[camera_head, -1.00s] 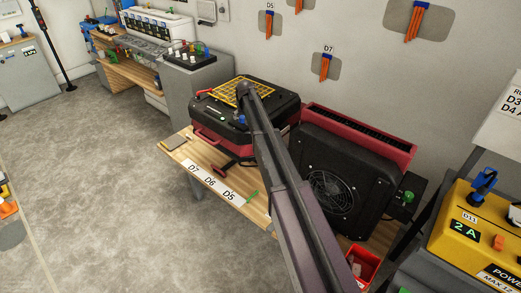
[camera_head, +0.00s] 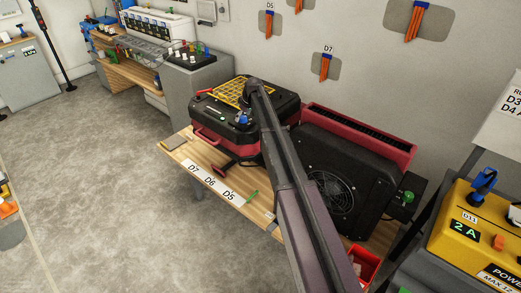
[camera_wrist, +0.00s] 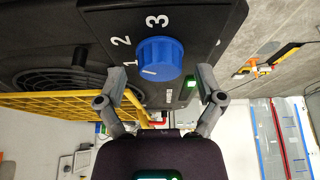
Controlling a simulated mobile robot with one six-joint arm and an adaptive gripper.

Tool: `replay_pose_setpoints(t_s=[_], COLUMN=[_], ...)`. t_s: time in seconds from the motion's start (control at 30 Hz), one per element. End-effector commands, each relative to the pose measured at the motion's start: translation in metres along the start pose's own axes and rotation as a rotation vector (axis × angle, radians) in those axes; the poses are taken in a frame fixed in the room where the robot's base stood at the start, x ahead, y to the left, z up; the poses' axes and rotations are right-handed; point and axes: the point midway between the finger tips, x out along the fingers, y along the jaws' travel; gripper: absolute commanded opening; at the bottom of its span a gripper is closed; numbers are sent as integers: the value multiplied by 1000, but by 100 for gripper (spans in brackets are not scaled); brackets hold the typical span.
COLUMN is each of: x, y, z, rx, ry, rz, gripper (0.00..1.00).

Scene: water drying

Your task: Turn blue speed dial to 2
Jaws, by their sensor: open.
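The blue speed dial (camera_wrist: 159,58) sits on a black panel in the wrist view, with the numbers 1, 2 and 3 around its left and upper side. Its short white mark lies on the lower left of its face and points left, closest to the 1. My gripper (camera_wrist: 162,80) is open, with one finger to each side just below the dial in the picture. The fingers look apart from the dial. In the head view the dial (camera_head: 243,117) shows on the black and red machine (camera_head: 212,131), left of my arm.
A yellow grille (camera_head: 231,91) lies on top of the machine. A black fan unit (camera_head: 335,170) stands to its right on the wooden table (camera_head: 195,160). A red bin (camera_head: 365,265) is at the right end. A green light (camera_wrist: 190,82) sits close to the right finger.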

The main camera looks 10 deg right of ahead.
Motion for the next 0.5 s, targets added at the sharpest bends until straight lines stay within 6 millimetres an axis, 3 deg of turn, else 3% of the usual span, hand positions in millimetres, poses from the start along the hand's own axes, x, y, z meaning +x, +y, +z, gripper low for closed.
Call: replay_pose_setpoints(t_s=[0.5], x=[0], y=[1], z=[-1], rx=[-306], ry=[0], rz=[-128], gripper=[87])
